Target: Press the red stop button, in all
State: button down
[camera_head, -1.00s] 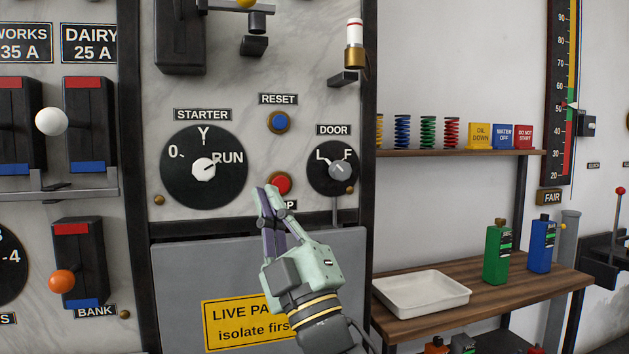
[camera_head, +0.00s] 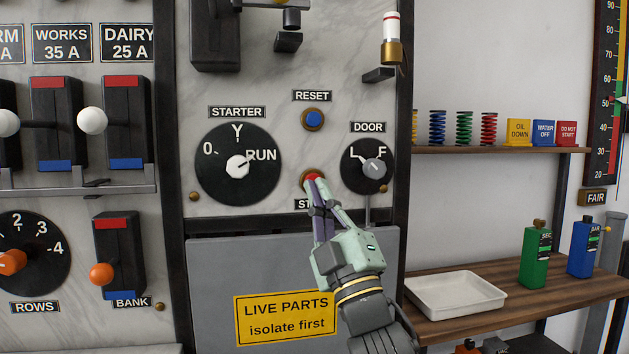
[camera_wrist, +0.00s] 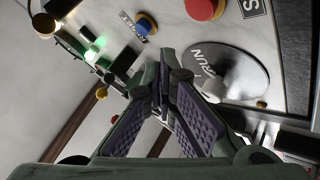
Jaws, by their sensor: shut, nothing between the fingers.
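The red stop button (camera_head: 309,177) sits on the marble panel below the blue reset button (camera_head: 313,118). My gripper (camera_head: 315,183) is shut and empty, reaching up from below. In the head view its fingertips overlap the red button and hide part of it and its label. In the wrist view the red button (camera_wrist: 205,8) shows whole in the part inside the frame, above and right of my fingertips (camera_wrist: 163,78). I cannot tell whether the fingertips touch it.
The starter dial (camera_head: 238,190) is left of the button, its pointer toward RUN. The door knob (camera_head: 375,175) is close on the right. A grey cover with a yellow sign (camera_head: 285,317) lies below. A shelf with a white tray (camera_head: 455,308) stands at the right.

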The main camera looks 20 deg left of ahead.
jog(key=shift+w+a, duration=0.7)
jog(key=shift+w, duration=0.3)
jog(key=shift+w+a, duration=0.65)
jog(key=shift+w, duration=0.35)
jog(key=shift+w+a, duration=0.2)
jog(key=shift+w, duration=0.15)
jog(key=shift+w+a, duration=0.3)
jog(key=shift+w, duration=0.15)
dwell(0.7)
jog(key=shift+s+d, duration=0.1)
jog(key=shift+s, duration=0.05)
jog(key=shift+s+d+b, duration=0.35)
jog(key=shift+s+d, duration=0.05)
jog(key=shift+s, duration=0.25)
jog(key=shift+d, duration=0.1)
jog(key=s+d, duration=0.1)
jog(key=s, duration=0.1)
jog(key=s+d+b, duration=0.1)
jog(key=s, duration=0.1)
jog(key=shift+d, duration=0.35)
